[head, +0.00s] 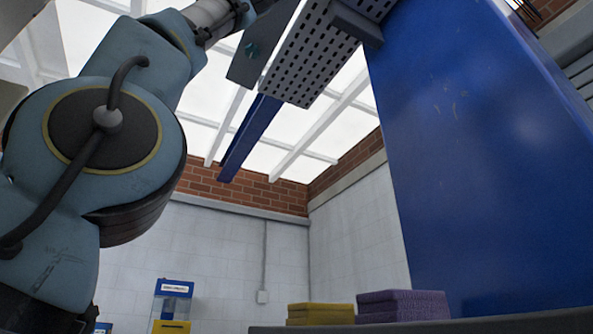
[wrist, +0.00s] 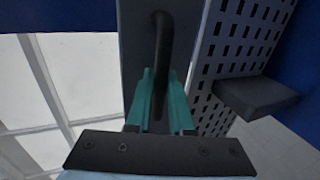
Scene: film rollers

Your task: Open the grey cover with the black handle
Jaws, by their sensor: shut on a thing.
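The grey cover (head: 272,38) is high up at the top of the head view, tilted and standing out from the blue machine. In the wrist view its flat grey face (wrist: 133,40) runs down the middle. The black handle (wrist: 162,45) is a curved bar on that face. My gripper (wrist: 160,78) has teal fingers on either side of the handle's lower part and is shut on it. In the head view the handle cannot be made out, and most of my gripper is hidden or out of frame.
A perforated grey plate (head: 318,58) adjoins the cover. The tall blue machine body (head: 470,150) fills the right side. A blue bar (head: 250,138) hangs below the cover. Yellow blocks (head: 320,314) and purple blocks (head: 402,305) lie on a ledge at the bottom. The space between my arm and the machine looks clear.

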